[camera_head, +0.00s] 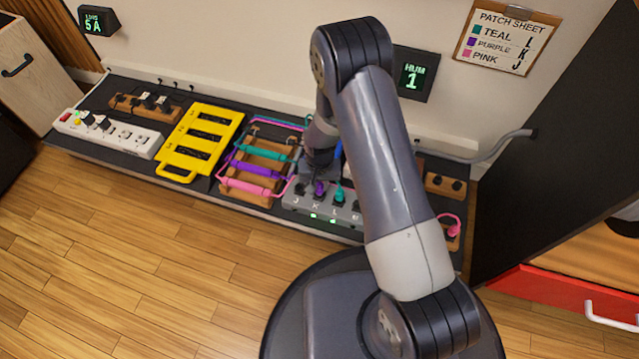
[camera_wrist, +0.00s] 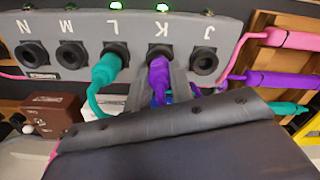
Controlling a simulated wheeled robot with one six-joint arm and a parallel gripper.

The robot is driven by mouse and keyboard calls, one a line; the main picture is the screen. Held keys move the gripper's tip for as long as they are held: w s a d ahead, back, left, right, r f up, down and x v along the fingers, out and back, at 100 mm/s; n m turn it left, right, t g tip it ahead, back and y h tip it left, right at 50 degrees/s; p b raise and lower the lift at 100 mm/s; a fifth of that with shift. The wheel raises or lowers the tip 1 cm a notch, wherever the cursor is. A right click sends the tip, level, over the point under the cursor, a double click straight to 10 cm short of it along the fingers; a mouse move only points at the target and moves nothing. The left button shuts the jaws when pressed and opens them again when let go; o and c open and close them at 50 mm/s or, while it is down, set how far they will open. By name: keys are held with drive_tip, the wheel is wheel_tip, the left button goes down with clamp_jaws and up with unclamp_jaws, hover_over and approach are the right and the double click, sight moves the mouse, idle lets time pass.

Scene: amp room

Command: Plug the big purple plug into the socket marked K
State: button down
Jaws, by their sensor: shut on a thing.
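The big purple plug (camera_wrist: 158,78) sits in the socket marked K on the grey socket box (camera_wrist: 228,33), and the lamp above K is lit green. It also shows in the head view (camera_head: 320,188). My gripper (camera_wrist: 159,92) is shut on the purple plug, one finger at each side. A teal plug (camera_wrist: 107,68) sits in socket L, whose lamp is also green. Socket J (camera_wrist: 204,60) is empty, as are M (camera_wrist: 72,54) and N (camera_wrist: 33,52). In the head view my arm hides part of the box.
Teal, purple and pink cable sleeves lie on a wooden rack (camera_head: 233,190) left of the box. A pink plug (camera_head: 453,230) stands in a wooden block at the right. A yellow frame (camera_head: 177,159) and white power strip (camera_head: 100,136) lie further left. The patch sheet (camera_head: 505,38) hangs on the wall.

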drive_tip(key=c, duration=1.2)
unclamp_jaws()
drive_tip(key=shift+o, duration=0.2)
wheel_tip(320, 180, up, 11)
drive_tip(key=p, duration=0.4)
drive_tip(key=shift+f, duration=0.15)
wheel_tip(320, 180, down, 11)
drive_tip(key=b, duration=0.4)
drive_tip(key=shift+r+p, duration=0.45)
drive_tip(key=shift+r, duration=0.15)
drive_tip(key=shift+r+p, duration=0.5)
drive_tip(key=shift+r, duration=0.35)
